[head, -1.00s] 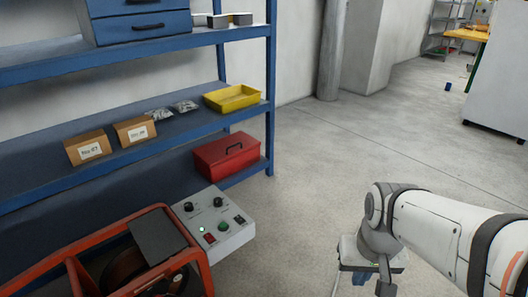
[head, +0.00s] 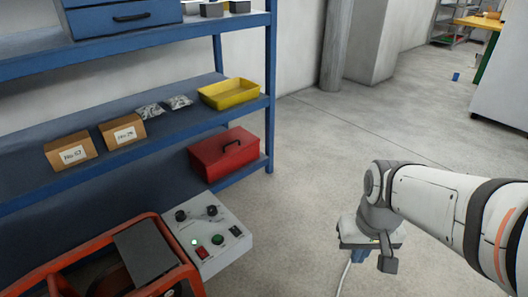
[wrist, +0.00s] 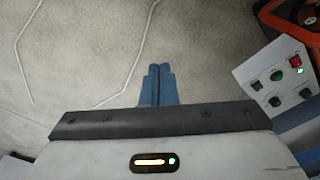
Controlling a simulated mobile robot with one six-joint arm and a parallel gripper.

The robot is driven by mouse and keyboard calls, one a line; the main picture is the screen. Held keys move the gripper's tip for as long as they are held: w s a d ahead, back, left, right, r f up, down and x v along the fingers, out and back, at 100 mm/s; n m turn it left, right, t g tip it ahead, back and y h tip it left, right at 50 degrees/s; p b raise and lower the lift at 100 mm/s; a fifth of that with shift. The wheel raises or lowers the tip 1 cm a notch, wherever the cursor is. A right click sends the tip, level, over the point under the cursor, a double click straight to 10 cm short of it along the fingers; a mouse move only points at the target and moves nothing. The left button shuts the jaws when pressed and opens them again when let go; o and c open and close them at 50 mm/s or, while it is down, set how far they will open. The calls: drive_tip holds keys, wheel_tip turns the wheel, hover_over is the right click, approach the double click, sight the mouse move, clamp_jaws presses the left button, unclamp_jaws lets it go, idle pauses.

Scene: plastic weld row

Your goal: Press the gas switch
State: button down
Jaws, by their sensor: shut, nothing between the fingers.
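A pale grey control box (head: 240,255) on the orange-framed machine carries two black knobs, a red switch (head: 202,252), a lit green lamp (head: 194,241), a dark button (head: 217,239) and a dark switch (head: 234,231). Its labels are too small to read, so I cannot tell which is the gas switch. My gripper (head: 359,257) is to the right of the box, apart from it, over bare floor. In the wrist view its blue fingers (wrist: 158,77) are together and empty. The control box (wrist: 251,67) is at the right there, with the red switch (wrist: 296,61) near its top.
The orange frame (head: 110,243) borders the box at left. A blue shelf rack (head: 272,90) stands behind, holding cartons, a yellow tray (head: 228,93) and a red toolbox (head: 224,153). The floor between box and gripper is clear.

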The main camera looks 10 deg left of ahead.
drive_tip(key=w+a+r+n+p, duration=0.3)
drive_tip(key=w+a+n+p, duration=0.1)
drive_tip(key=w+a+n, duration=0.4)
drive_tip(key=n+g+h+p, duration=0.15)
drive_tip(key=n+p, duration=0.75)
drive_tip(key=n, duration=1)
hover_over(238, 232)
drive_tip(key=w+a, duration=0.1)
drive_tip(key=a, duration=0.1)
wheel_tip(238, 232, down, 8)
drive_tip(key=shift+w+d+f, duration=0.15)
drive_tip(key=shift+f, duration=0.05)
drive_tip(key=shift+y, duration=0.25)
drive_tip(key=f+b, duration=0.1)
drive_tip(key=f, duration=0.3)
drive_tip(key=d+f+b, duration=0.1)
drive_tip(key=f, duration=0.4)
drive_tip(key=s+f+b, duration=0.1)
drive_tip(key=f+b, duration=0.1)
drive_tip(key=f, duration=0.2)
drive_tip(key=shift+d+f, duration=0.15)
drive_tip(key=shift+f, duration=0.3)
drive_tip(key=shift+s, duration=0.1)
